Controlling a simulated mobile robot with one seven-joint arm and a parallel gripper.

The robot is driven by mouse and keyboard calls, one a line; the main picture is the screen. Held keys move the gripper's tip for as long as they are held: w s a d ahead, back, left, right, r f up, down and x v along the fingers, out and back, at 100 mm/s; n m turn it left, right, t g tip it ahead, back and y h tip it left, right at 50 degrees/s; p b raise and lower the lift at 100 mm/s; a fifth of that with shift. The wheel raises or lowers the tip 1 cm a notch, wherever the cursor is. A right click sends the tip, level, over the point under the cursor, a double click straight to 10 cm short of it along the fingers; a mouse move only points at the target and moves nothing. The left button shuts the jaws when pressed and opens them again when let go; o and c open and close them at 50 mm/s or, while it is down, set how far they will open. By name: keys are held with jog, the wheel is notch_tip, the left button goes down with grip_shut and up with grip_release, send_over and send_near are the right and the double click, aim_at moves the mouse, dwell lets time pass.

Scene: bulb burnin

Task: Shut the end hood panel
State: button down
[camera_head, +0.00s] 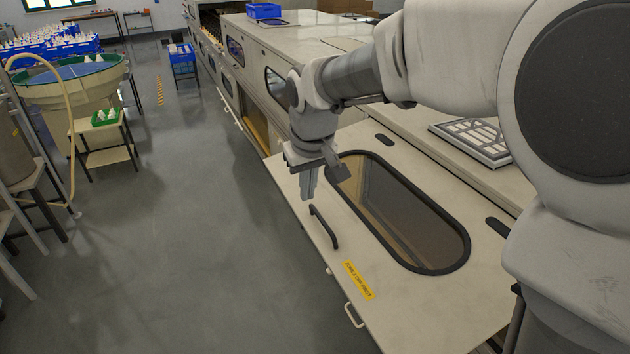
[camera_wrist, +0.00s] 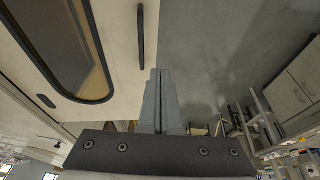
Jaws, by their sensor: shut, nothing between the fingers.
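The end hood panel (camera_head: 292,183) is a cream panel with a black-rimmed oval window (camera_head: 405,215), a black bar handle (camera_head: 323,227) and a yellow label. It lies flatter than the neighbouring windowed panels and juts out over the aisle side, so it looks raised. Its far lower edge is hidden. My gripper (camera_head: 308,196) is shut and empty, pointing down beside the handle's far end, near the panel's outer edge. In the wrist view, the shut fingertips (camera_wrist: 160,74) lie just beyond the handle (camera_wrist: 141,38) and appear apart from it; the panel (camera_wrist: 118,30) fills the left side.
The machine's long hood (camera_head: 330,35) runs away behind, with an amber opening (camera_head: 258,132) beside the panel. A grey vented plate (camera_head: 472,142) lies on top. The grey floor (camera_head: 200,220) at left is clear. A stand with a green tray (camera_head: 106,118) and a large bowl stand farther left.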

send_near(309, 228)
notch_tip(309, 228, down, 5)
jog(key=shift+a+f+p, duration=0.2)
jog(key=shift+f+p, duration=0.1)
jog(key=shift+f, duration=0.4)
jog(key=shift+f, duration=0.1)
